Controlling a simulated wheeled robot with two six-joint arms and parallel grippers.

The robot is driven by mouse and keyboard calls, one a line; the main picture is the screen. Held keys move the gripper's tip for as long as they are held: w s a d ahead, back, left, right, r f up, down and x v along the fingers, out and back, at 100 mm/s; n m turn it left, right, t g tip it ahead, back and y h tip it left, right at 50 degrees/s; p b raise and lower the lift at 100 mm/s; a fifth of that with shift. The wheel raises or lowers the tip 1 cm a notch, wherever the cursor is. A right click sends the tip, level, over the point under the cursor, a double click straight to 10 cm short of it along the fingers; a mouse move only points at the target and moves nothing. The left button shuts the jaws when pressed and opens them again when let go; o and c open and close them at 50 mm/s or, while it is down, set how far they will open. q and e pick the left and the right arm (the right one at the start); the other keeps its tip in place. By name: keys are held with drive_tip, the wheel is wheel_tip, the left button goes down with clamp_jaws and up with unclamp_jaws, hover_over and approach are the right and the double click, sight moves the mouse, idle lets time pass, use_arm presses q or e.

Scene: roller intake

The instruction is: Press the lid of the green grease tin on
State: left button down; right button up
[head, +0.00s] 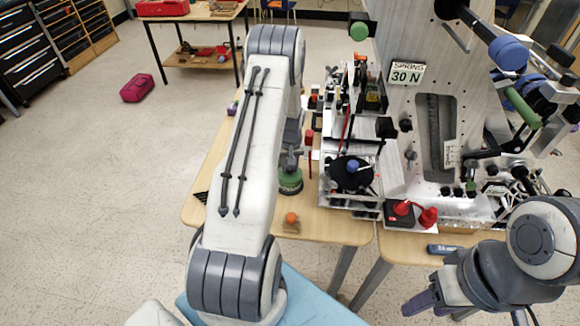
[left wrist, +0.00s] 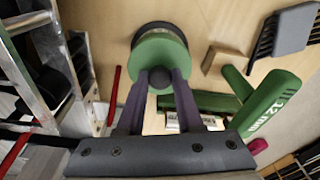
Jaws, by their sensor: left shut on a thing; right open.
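The green grease tin (head: 290,181) stands on the wooden table, left of the metal machine. My left gripper (left wrist: 164,80) points down at the lid and is shut on the knob. In the head view the left forearm hides most of this gripper. Whether the lid sits fully down on the tin, I cannot tell. My right gripper (head: 425,302) is open and empty at the lower right, away from the tin.
The machine (head: 407,150) stands close right of the tin. A wooden block with an orange knob (head: 291,218) lies in front. A green handle marked 12 mm (left wrist: 268,105) is beside the left gripper.

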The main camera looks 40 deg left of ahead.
sight(291, 176)
use_arm(q)
drive_tip(key=shift+f, duration=0.35)
drive_tip(key=shift+c, duration=2.4)
unclamp_jaws()
drive_tip(key=shift+r, duration=0.1)
wheel_tip(291, 176, up, 10)
drive_tip(key=d+b, duration=0.1)
drive_tip(key=b, duration=0.1)
drive_tip(key=shift+s+r, duration=0.2)
drive_tip(key=shift+s, duration=0.25)
drive_tip(key=s+d+r+m, duration=0.2)
drive_tip(key=d+r, duration=0.1)
drive_tip(key=d, duration=0.5)
drive_tip(key=s+d+r+m+h, duration=0.1)
drive_tip(key=d+r+m, duration=0.25)
drive_tip(key=d, duration=0.45)
drive_tip(key=s+d+r+m, duration=0.2)
drive_tip(key=d+r, duration=0.1)
drive_tip(key=d, duration=0.6)
drive_tip(key=s+d+r+m, duration=0.1)
drive_tip(key=s+d+m, duration=0.2)
drive_tip(key=s, duration=0.4)
drive_tip(key=s+d+r+m, duration=0.2)
drive_tip(key=s+d+m, duration=0.1)
drive_tip(key=s+d, duration=0.2)
drive_tip(key=s+d+r+m+g+h, duration=0.1)
drive_tip(key=s+d+m, duration=0.2)
drive_tip(key=s, duration=0.6)
drive_tip(key=shift+s+d+r, duration=0.15)
drive_tip(key=shift+s+d, duration=0.25)
